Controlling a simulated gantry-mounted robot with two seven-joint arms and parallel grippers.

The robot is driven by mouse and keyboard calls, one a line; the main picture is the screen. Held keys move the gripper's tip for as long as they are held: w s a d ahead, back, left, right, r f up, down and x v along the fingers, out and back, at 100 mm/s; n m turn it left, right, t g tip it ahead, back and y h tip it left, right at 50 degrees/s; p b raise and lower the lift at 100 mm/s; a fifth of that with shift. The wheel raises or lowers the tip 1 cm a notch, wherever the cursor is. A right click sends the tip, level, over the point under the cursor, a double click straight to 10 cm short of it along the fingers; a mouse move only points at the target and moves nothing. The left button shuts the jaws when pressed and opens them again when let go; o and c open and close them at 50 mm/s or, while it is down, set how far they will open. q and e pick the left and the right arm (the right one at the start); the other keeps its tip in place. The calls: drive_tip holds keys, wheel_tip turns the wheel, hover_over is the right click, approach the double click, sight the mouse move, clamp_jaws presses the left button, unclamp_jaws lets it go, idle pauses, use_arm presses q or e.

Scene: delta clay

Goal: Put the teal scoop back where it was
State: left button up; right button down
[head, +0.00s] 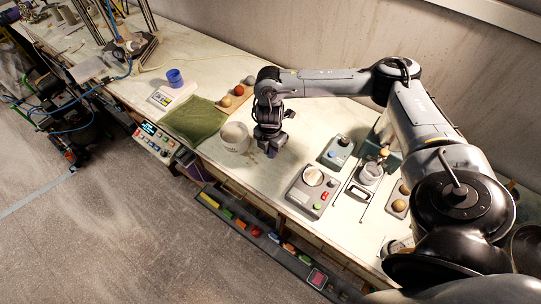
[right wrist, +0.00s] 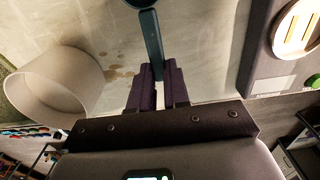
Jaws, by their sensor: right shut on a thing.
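The teal scoop (right wrist: 151,38) shows in the right wrist view, its handle running up from between my fingers to a rounded end cut off by the top edge. My right gripper (right wrist: 157,75) is shut on the handle with its dark purple fingers. In the head view my right gripper (head: 271,152) points down above the pale worktop, just right of a cream tub (head: 234,138). I cannot make out the scoop there. The tub also shows at the left of the right wrist view (right wrist: 55,85), apart from the scoop. My left gripper is not in view.
A green cloth (head: 194,121), a scale (head: 172,95) with a blue cup (head: 174,78), and a board with balls (head: 238,97) lie left and behind. The worktop's front edge is close.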

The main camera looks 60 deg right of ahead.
drive_tip(key=shift+f, duration=1.85)
drive_tip(key=shift+s, duration=0.1)
drive_tip(key=shift+f, duration=0.2)
drive_tip(key=c, duration=1.1)
unclamp_jaws()
drive_tip(key=shift+r, duration=0.15)
wheel_tip(320, 180, up, 6)
drive_tip(key=shift+f+p, duration=0.15)
drive_tip(key=shift+p, duration=0.15)
wheel_tip(320, 180, up, 6)
drive_tip(key=r+p, duration=0.1)
drive_tip(key=p, duration=0.3)
hover_over(270, 162)
drive_tip(key=shift+f, duration=0.25)
